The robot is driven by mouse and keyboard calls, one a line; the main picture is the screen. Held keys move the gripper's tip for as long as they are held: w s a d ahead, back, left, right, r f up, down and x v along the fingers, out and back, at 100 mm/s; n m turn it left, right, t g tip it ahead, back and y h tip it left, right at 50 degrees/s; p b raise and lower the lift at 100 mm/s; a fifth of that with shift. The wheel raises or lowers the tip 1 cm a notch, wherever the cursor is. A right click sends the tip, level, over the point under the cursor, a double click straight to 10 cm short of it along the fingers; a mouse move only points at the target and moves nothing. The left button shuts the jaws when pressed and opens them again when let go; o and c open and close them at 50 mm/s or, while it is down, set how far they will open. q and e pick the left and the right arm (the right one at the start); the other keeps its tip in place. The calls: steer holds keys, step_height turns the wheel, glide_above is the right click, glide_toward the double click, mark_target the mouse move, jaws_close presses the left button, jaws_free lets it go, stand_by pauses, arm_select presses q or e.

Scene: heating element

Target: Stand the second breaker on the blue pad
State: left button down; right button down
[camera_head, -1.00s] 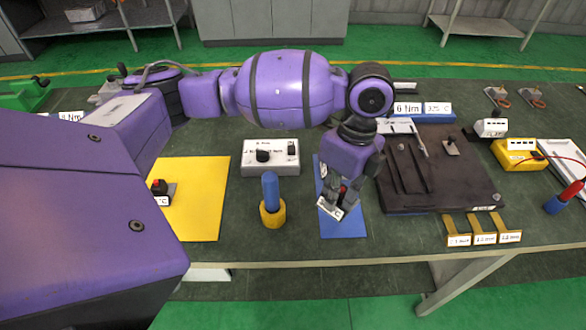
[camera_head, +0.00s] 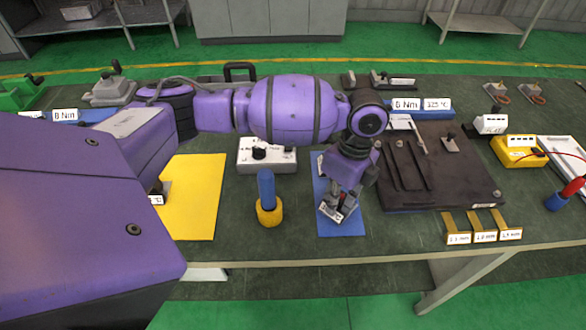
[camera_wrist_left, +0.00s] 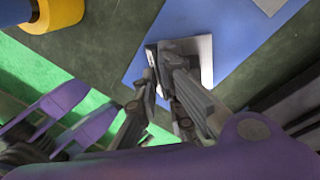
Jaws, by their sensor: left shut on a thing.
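My left gripper (camera_head: 345,198) points down over the blue pad (camera_head: 342,228) and is shut on a small breaker (camera_head: 330,211) with a grey body and a white labelled face. The breaker is at the pad's near half, partly hidden by the fingers; I cannot tell whether it touches the pad. In the left wrist view the gripper (camera_wrist_left: 160,95) has the breaker (camera_wrist_left: 206,58) at its fingertips, over the blue pad (camera_wrist_left: 215,22). Another breaker (camera_head: 157,199) on the yellow pad (camera_head: 200,205) is mostly hidden by my left arm. My right gripper is not in view.
A blue-handled tool in a yellow holder (camera_head: 268,212) stands left of the blue pad. A white control box (camera_head: 268,157) is behind it. A dark plate (camera_head: 435,170) lies close on the right. Labelled yellow gauges (camera_head: 485,235) are at the table's front right.

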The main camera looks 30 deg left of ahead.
mark_target(342, 195)
arm_select(q)
steer(key=c, duration=1.9)
jaws_free()
steer(key=shift+f, duration=0.1)
steer(key=shift+o, duration=0.2)
step_height(342, 195, up, 12)
steer(key=w, duration=0.2)
steer(key=shift+w+d, duration=0.15)
steer(key=shift+d, duration=0.05)
